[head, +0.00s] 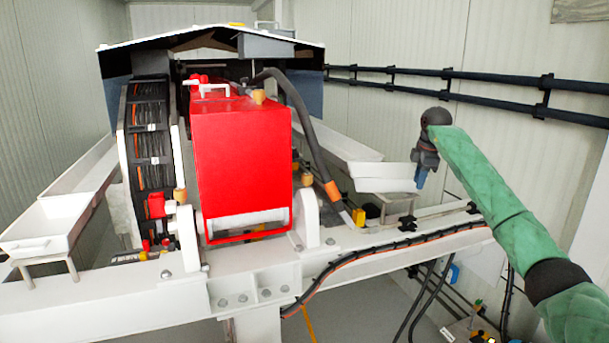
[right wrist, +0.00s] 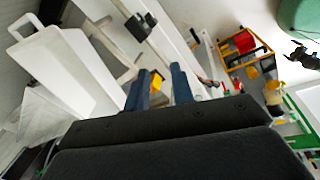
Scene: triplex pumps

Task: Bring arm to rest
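My right arm, in a green sleeve, comes in from the right in the head view. Its dark gripper with blue fingertips (head: 421,178) points down beside the end of a white trough (head: 385,178). In the right wrist view the two blue fingers (right wrist: 159,88) stand apart with nothing held between them, so the gripper is open. My left arm and left gripper do not show in either view.
A red pump housing (head: 240,160) stands on a white steel frame (head: 150,300) in the middle. A cable chain (head: 152,135) is left of it. Another white tray (head: 45,228) is at far left. Black pipes (head: 450,75) run along the right wall.

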